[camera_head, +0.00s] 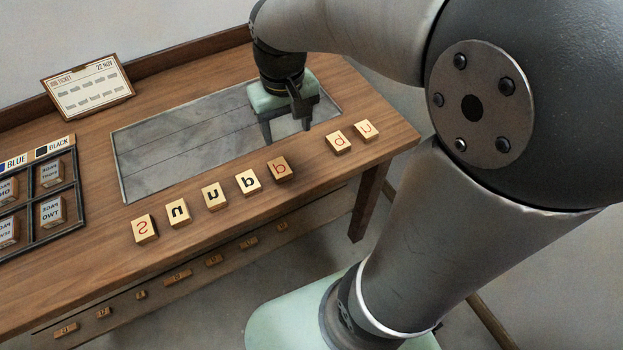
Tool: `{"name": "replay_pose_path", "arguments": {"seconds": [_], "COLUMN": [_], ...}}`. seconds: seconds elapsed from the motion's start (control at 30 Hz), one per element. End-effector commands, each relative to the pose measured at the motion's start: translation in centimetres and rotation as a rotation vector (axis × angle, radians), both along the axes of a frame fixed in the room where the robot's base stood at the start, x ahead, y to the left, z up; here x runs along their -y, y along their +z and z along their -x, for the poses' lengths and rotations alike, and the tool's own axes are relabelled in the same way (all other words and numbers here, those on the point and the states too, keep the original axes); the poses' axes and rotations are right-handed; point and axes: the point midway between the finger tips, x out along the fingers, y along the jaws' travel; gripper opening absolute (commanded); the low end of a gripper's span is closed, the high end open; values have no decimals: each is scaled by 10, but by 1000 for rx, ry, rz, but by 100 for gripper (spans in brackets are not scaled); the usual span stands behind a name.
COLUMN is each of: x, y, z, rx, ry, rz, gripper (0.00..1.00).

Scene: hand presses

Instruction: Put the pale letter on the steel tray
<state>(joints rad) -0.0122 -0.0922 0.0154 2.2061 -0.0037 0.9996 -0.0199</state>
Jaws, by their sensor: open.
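A row of letter blocks stands along the front of the wooden table. From left they are a red S-like letter (143,229), a black n-like letter (178,213), a black u-like letter (213,196), a black b-like letter (248,182), a red b-like letter on darker wood (280,168), a red d-like letter (338,142) and a red u-like letter (366,130). I cannot tell which is the pale letter. The steel tray (165,160) is a grey panel behind the row, with no block visible on it. My gripper (287,131) is open and empty at its right end, fingers pointing down.
A job ticket (88,88) leans at the back left. A dark divided case (66,222) with labelled blocks lies at the left. Small blocks (178,277) lie on a lower ledge in front. A gap separates the darker block from the red d-like one.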

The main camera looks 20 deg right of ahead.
Motion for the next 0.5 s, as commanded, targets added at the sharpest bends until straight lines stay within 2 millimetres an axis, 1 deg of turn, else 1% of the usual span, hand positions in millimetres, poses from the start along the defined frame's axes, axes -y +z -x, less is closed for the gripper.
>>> {"name": "replay_pose_path", "arguments": {"seconds": [0.03,0.1,0.2,0.3,0.4,0.5], "x": [0,1,1,1,1,1], "y": [-5,-15,-27,-33,-36,-35], "z": [33,66,99,115,119,118], "rx": [5,8,9,8,7,6], "ry": [-6,-13,-21,-25,-26,-26], "rz": [-2,-7,-11,-13,-14,-14], "gripper": [62,62,62,62,62,62]}}
